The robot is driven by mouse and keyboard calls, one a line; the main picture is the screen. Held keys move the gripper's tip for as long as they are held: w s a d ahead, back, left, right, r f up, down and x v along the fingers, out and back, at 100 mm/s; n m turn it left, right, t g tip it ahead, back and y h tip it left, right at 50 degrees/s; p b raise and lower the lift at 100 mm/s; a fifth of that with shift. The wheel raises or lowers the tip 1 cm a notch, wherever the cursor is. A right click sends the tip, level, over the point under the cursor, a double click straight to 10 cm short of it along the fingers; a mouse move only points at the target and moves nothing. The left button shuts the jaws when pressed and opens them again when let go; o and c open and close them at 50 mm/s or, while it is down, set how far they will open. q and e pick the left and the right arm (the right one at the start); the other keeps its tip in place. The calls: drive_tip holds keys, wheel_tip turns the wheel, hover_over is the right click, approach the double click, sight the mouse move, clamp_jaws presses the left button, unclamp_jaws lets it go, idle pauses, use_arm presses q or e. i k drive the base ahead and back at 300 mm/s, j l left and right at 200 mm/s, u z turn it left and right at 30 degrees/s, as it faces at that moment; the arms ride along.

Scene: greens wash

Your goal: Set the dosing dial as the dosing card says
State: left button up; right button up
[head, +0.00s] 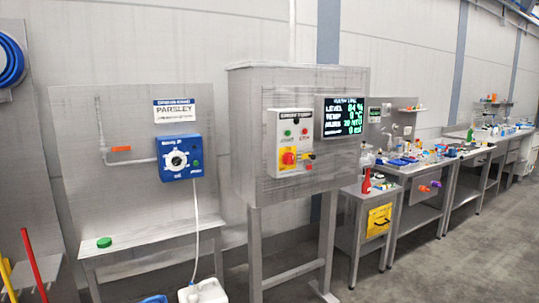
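The blue dosing unit (181,158) is mounted on a grey panel at the left of the head view. Its round white-rimmed dial (177,161) is on the front face; its setting is too small to read. A card (174,110) above it reads "PARSLEY", with smaller lines I cannot make out. A white tube (196,230) runs from the unit down to a white canister (204,291) at the bottom edge. Neither of my grippers is in view.
A grey cabinet on legs (243,133) stands right of the panel, with a control box (289,143) and a lit display (343,117). A shelf (150,238) with a green round item (104,242) is below the unit. Cluttered benches recede right; floor (450,265) is clear.

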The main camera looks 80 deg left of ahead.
sight(176, 161)
drive_tip(key=u, duration=3.2)
